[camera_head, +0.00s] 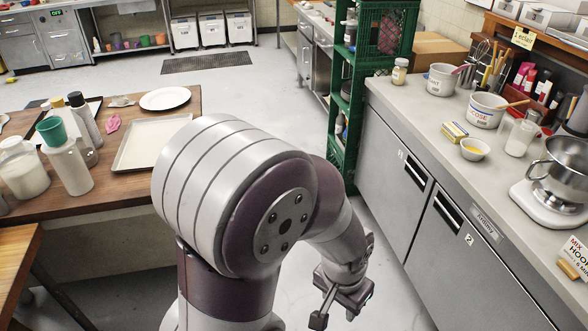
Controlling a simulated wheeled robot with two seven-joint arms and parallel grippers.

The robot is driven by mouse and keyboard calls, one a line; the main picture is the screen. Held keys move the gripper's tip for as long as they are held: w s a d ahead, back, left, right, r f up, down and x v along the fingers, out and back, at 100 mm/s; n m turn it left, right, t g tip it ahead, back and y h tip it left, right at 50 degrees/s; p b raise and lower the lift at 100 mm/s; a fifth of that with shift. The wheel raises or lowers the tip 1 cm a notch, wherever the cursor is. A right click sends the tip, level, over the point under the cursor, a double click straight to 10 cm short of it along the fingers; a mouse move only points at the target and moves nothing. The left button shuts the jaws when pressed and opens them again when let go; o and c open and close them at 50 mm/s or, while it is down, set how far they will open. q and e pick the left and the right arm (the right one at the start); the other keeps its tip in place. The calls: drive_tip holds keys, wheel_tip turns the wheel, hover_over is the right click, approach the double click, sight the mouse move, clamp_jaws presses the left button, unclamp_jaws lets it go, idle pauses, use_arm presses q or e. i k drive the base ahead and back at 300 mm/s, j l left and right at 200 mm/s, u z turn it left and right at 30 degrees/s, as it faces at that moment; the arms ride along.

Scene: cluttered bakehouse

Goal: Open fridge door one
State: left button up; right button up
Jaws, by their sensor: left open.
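Fridge door one (385,148) is a grey door under the right-hand counter, marked "1", with a dark recessed handle (415,172). It looks shut, flush with the door beside it. My left arm fills the middle of the head view. Its gripper (335,313) points down low in the picture, open and empty. It is apart from the door, in front of it and to the left in the picture. My right gripper is out of view.
Fridge door two (480,275) stands beside door one, nearer me. The counter (425,115) above holds tubs, a mixer (555,180) and jars. A green crate rack (345,115) stands at door one's far end. A wooden table (180,105) is on the left.

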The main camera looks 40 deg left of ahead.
sight(394, 185)
drive_tip(key=u, duration=0.75)
drive_tip(key=i+j+z, duration=0.15)
drive_tip(key=i, duration=1.2)
drive_tip(key=i+l, duration=0.35)
drive_tip(key=i, duration=0.1)
